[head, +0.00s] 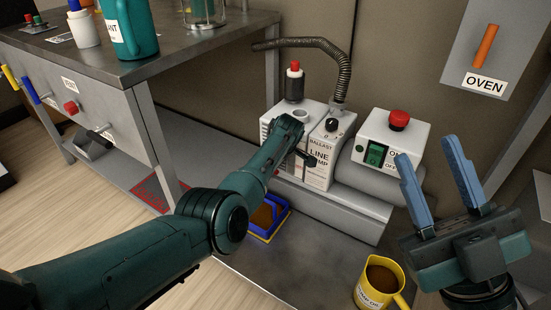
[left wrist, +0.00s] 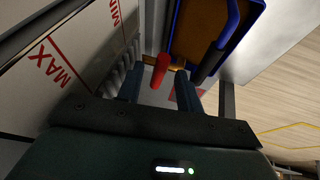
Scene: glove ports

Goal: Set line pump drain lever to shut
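The line pump (head: 318,168) is a white box with a LINE PUMP label on a grey base. In the left wrist view, a red lever (left wrist: 160,72) sits on a brass fitting (left wrist: 165,60) low on the pump; I take it for the drain lever. My left gripper (left wrist: 159,80) is open, with one blue finger on each side of the red lever. A gap shows beside the lever; contact cannot be told. In the head view my left arm hides most of this area. My right gripper (head: 427,152) is open and empty, at the right.
A blue and yellow tray (head: 283,210) with brown contents lies below the pump, close to my left arm. A yellow mug (head: 405,297) stands front right. A white box with a red button (head: 398,120) is right of the pump. A metal bench (head: 215,42) stands at left.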

